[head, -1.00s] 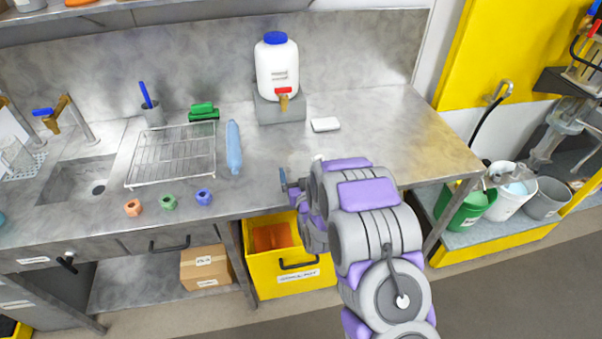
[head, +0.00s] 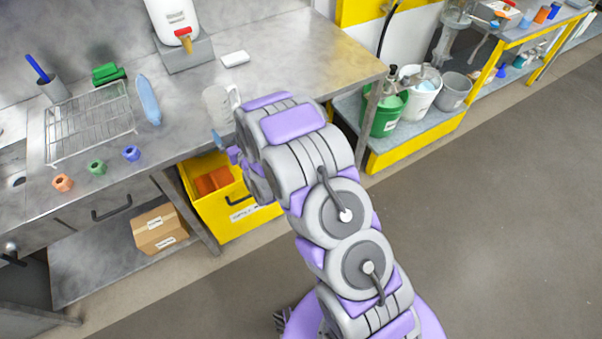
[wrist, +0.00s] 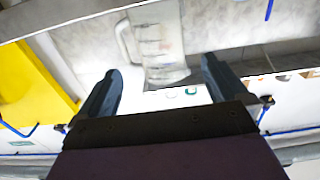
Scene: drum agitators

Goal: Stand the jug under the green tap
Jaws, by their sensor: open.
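A clear jug (head: 217,106) with a handle and measuring marks stands upright on the steel bench near its front edge. In the wrist view the jug (wrist: 158,40) shows just beyond my fingertips, with its handle to the left. My gripper (wrist: 160,70) is open, its two dark fingers apart and empty, pointing towards the jug's lower part. In the head view my gripper (head: 220,148) is at the bench's front edge, just in front of the jug and partly hidden by my arm. I see no green tap in these frames.
A white container (head: 174,18) with a red-handled tap stands on a grey block (head: 187,56) behind the jug. A white block (head: 235,58), wire rack (head: 90,122) and blue bottle (head: 148,100) lie nearby. The bench right of the jug is clear.

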